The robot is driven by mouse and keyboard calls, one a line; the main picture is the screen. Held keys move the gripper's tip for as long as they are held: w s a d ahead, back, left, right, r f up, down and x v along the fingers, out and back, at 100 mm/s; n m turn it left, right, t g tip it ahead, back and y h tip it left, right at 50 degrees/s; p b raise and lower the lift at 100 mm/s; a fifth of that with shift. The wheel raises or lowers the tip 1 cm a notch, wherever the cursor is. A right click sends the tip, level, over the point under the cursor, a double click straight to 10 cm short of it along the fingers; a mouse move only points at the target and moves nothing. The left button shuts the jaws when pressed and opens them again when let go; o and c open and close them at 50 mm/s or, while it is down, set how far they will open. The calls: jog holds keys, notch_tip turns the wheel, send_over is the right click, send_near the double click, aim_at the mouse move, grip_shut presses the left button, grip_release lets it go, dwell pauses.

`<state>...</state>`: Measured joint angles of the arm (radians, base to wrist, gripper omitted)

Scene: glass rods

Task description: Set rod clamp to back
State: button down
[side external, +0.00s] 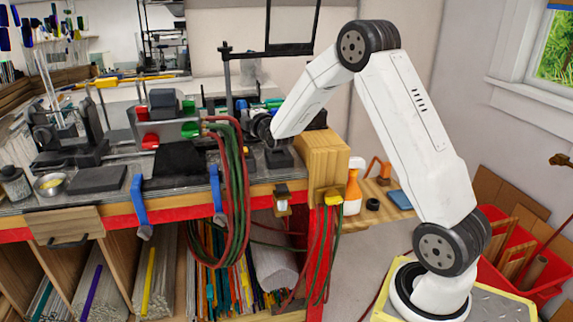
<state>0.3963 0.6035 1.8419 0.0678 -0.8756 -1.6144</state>
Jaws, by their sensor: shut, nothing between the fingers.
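My gripper (262,129) is a small dark shape at the end of the white arm, over the right part of the workbench. It is shut and holds nothing. Its fingertips are hard to make out against the dark parts around it. Small blue and green parts (243,104) show just behind and left of it; I cannot tell whether one is the rod clamp. A dark block (279,158) sits on the bench just below and right of the gripper. A burner-like device (168,105) with red and green ends stands on the bench to the left.
Red and green hoses (238,190) hang over the front edge near the gripper. A wooden block (322,160) stands at the bench's right end. A dark upright stand (227,75) rises behind the gripper. Blue clamps (138,205) grip the front edge.

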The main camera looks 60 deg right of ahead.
aim_at(247, 104)
jog(key=shift+x, duration=3)
jog(key=shift+s+d, duration=1.65)
jog(key=shift+d, duration=0.05)
jog(key=shift+r, duration=0.15)
